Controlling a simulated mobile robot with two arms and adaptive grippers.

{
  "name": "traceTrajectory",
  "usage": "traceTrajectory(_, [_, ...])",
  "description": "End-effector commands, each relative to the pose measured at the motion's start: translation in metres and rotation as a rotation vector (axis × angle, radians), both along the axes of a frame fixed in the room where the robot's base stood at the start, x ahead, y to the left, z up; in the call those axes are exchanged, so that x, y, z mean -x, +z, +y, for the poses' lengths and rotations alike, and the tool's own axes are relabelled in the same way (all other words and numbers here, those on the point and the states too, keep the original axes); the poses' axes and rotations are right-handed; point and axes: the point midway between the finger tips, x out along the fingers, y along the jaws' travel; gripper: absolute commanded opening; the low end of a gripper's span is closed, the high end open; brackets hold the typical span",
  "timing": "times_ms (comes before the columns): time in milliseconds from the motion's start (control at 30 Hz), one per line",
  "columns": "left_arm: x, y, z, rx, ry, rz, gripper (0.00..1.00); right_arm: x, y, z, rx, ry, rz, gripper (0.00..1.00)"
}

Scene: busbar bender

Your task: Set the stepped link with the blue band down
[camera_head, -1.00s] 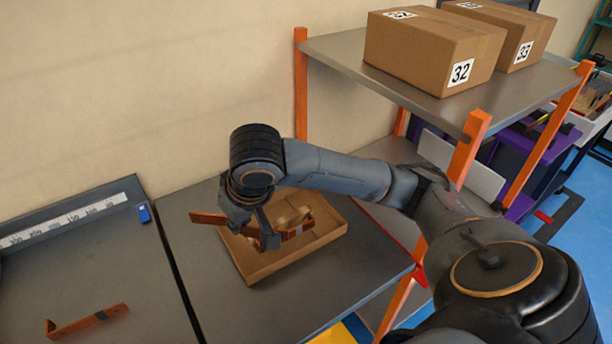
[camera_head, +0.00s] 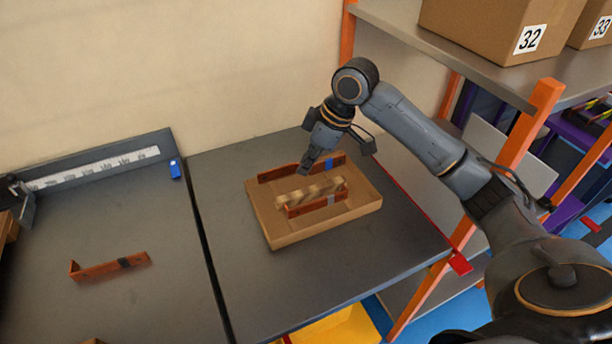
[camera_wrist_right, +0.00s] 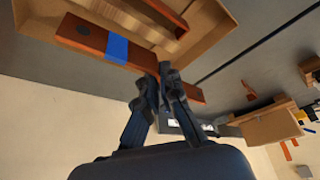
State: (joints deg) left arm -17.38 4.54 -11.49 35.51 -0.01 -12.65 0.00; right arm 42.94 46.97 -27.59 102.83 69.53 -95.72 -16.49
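The stepped link with the blue band (camera_head: 275,174) is a copper-coloured bar along the back edge of a shallow cardboard box (camera_head: 283,236). In the right wrist view its blue band (camera_wrist_right: 117,48) faces me. My right gripper (camera_head: 306,178) points down at this link from behind the box. In the right wrist view its fingers (camera_wrist_right: 162,78) are close together on the link, beside the band. They hide part of it, and I cannot tell whether it touches the box. Another copper link with a greyish band (camera_head: 306,208) lies inside the box. My left gripper is not in view.
A third copper link with a dark band (camera_head: 105,267) lies on the left table. A ruler fence (camera_head: 100,170) with a blue stop (camera_head: 175,169) runs along that table's back. Orange shelf posts (camera_head: 525,140) and carton 32 (camera_head: 480,28) stand right. The table before the box is clear.

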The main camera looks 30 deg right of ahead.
Motion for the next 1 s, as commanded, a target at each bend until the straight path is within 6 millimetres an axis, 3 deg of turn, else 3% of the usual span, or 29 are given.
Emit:
traceTrajectory(133, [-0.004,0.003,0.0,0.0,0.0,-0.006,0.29,-0.031,-0.014,-0.014,-0.002,-0.004,0.002,0.0])
traceTrajectory(233, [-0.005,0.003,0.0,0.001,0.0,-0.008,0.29,-0.044,-0.037,-0.02,-0.001,-0.003,0.003,0.0])
traceTrajectory(400, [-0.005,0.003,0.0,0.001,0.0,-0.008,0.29,-0.062,-0.059,-0.028,-0.001,-0.001,-0.002,0.0])
traceTrajectory(667, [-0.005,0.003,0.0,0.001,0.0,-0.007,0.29,-0.072,-0.073,-0.032,0.0,-0.001,-0.001,0.0])
traceTrajectory(867, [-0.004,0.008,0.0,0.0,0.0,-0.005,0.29,-0.071,-0.1,-0.033,0.0,-0.001,0.0,0.0])
traceTrajectory(1000, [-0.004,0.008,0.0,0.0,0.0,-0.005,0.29,-0.071,-0.102,-0.033,0.001,0.0,-0.003,0.0])
